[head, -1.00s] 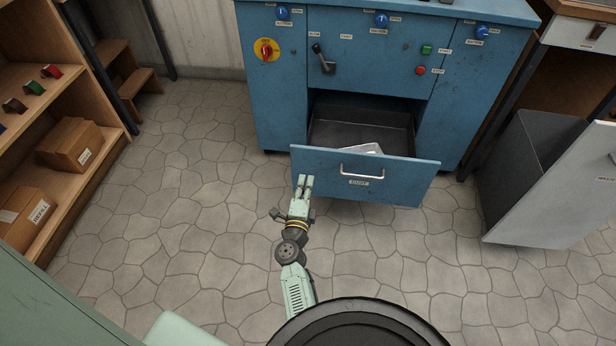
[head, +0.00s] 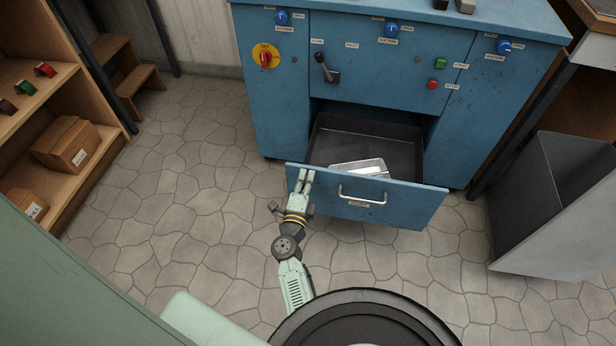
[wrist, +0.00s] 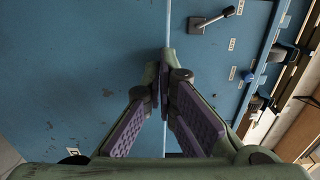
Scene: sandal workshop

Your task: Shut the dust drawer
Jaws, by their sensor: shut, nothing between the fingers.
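The dust drawer (head: 405,207) is a blue-fronted drawer with a dark metal inside, low in the blue cabinet (head: 275,118). It stands pulled out, with a bar handle (head: 362,197) on its front. A shiny metal tray-like object (head: 358,168) lies inside it. My gripper (head: 301,174) is at the left end of the drawer front, fingertips close to its top edge; whether they touch I cannot tell. In the wrist view, my gripper (wrist: 165,62) is shut and empty, its tips overlapping the blue surface.
A grey open bin (head: 545,215) stands on the floor to the right. A wooden shelf (head: 92,165) with cardboard boxes is at the left. The cabinet has knobs, a lever (head: 324,66) and buttons. The stone floor (head: 190,180) left of the drawer is clear.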

